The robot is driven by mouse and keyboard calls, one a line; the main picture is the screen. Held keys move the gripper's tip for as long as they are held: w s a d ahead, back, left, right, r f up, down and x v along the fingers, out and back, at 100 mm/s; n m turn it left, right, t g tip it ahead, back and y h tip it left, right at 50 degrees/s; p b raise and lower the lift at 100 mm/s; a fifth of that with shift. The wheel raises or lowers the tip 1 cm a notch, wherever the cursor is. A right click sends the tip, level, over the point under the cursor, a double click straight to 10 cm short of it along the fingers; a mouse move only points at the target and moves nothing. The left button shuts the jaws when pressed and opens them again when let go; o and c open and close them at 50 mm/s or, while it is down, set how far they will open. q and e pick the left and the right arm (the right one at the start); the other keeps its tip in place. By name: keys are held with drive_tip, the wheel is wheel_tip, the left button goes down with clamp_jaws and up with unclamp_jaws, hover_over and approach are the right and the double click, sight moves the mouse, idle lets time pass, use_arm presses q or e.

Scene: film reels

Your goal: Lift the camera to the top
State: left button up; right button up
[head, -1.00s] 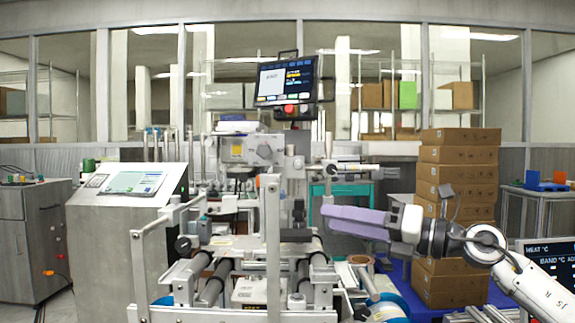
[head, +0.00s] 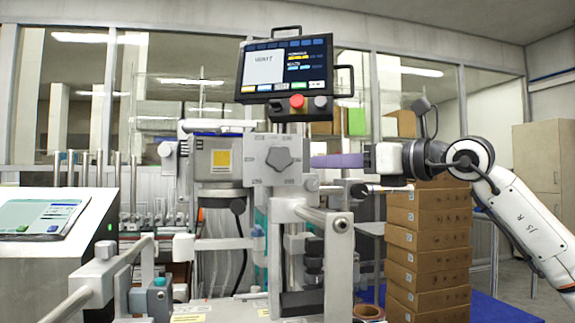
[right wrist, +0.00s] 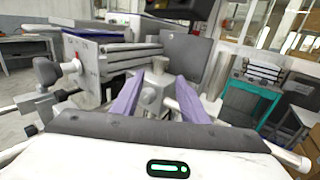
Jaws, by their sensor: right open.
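The machine's upper part has a grey box with a yellow label (head: 219,160), joined to a light plate with a dark pentagonal knob (head: 279,158). I cannot tell for sure which part is the camera. My right gripper (head: 320,161), with purple fingers, points left at the right side of this plate, at knob height. In the right wrist view the fingers of my right gripper (right wrist: 159,78) are apart, with a grey knob (right wrist: 156,92) between or just beyond them. Contact cannot be told. My left gripper is not in view.
A monitor with a red button (head: 287,72) hangs above the plate. A slanted control panel (head: 45,215) stands at left. Stacked cardboard boxes (head: 428,240) stand below my right arm. A teal-framed cart (right wrist: 245,108) shows at right in the wrist view.

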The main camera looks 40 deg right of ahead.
sight(298, 164)
drive_tip(key=w+p, duration=0.1)
drive_tip(key=p, duration=0.1)
drive_tip(key=w+p, duration=0.2)
drive_tip(key=shift+w+a+r, duration=0.2)
drive_tip(key=shift+w+r, duration=0.05)
drive_tip(key=shift+r, duration=0.1)
drive_tip(key=w+p, duration=0.3)
drive_tip(key=p, duration=0.1)
drive_tip(key=shift+w+a, duration=0.15)
drive_tip(key=shift+w, duration=0.25)
drive_tip(key=shift+w+f+p, duration=0.25)
drive_tip(key=shift+w+p, duration=0.25)
drive_tip(key=shift+w, duration=0.1)
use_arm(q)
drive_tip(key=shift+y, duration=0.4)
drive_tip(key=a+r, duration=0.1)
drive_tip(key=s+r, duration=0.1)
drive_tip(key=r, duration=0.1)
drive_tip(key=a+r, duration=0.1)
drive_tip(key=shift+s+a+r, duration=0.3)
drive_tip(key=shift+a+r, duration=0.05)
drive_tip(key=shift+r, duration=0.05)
use_arm(e)
drive_tip(key=shift+w+a+f, duration=0.1)
drive_tip(key=shift+w+f, duration=0.05)
drive_tip(key=shift+w, duration=0.05)
clamp_jaws()
